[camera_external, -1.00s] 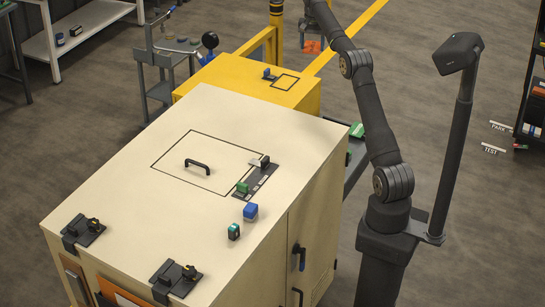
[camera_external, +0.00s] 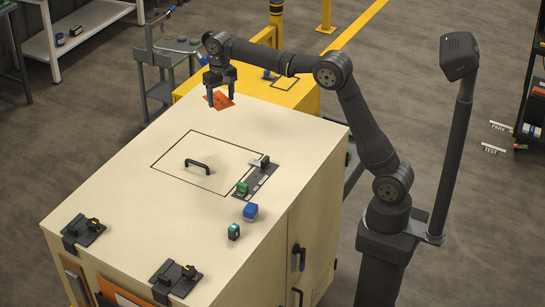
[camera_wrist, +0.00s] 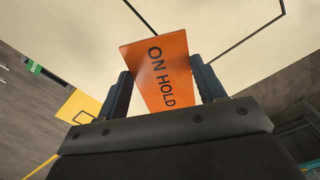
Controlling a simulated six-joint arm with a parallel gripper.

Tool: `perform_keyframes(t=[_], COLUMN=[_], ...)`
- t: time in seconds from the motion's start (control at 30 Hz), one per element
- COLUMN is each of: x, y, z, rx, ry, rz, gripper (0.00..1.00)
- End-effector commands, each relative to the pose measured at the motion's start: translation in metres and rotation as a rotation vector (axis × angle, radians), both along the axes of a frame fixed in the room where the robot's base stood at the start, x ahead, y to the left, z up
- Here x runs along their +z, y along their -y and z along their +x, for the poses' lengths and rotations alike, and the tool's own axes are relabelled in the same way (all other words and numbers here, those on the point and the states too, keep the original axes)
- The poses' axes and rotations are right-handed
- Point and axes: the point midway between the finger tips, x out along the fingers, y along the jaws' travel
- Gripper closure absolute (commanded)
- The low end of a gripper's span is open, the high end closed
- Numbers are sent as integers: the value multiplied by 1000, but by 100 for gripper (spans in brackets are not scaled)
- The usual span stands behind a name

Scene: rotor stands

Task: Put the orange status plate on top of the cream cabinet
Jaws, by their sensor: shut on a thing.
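The orange status plate (camera_external: 219,100), marked "ON HOLD", is between the fingers of my gripper (camera_external: 223,97). My gripper is shut on it. In the wrist view the plate (camera_wrist: 160,72) sits between both fingers of my gripper (camera_wrist: 164,82), with its lettering facing the camera. In the external view the plate appears over the far-left corner of the cream cabinet's top (camera_external: 130,185). I cannot tell whether it touches the top. The cream top also fills the upper part of the wrist view (camera_wrist: 210,25).
The cabinet top bears a black outlined square with a black handle (camera_external: 197,164), a dark strip with a green block (camera_external: 243,188), a blue block (camera_external: 250,211), a teal-and-black block (camera_external: 234,231) and two black clamps at the front edge. A yellow cabinet (camera_external: 305,98) stands behind.

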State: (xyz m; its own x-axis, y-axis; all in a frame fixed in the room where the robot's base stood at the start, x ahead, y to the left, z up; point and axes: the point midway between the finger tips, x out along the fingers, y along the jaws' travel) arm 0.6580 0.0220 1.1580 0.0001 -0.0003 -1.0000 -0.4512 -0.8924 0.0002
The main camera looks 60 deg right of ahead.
Motion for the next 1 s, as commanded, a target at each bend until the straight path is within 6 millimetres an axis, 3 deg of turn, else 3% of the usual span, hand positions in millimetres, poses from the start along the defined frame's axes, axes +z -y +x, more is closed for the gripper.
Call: perform_keyframes(t=[0.03, 0.2, 0.43, 0.73, 1.0], x=[0, -3, -9, -15, -57], y=[-29, -107, -192, -242, -242], z=[-9, -42, -97, -142, -143], rx=[47, 183, 351, 467, 467], ry=[1, 0, 1, 1, -1], rz=[0, 0, 0, 0, 0], gripper=[60, 60, 60, 60, 60])
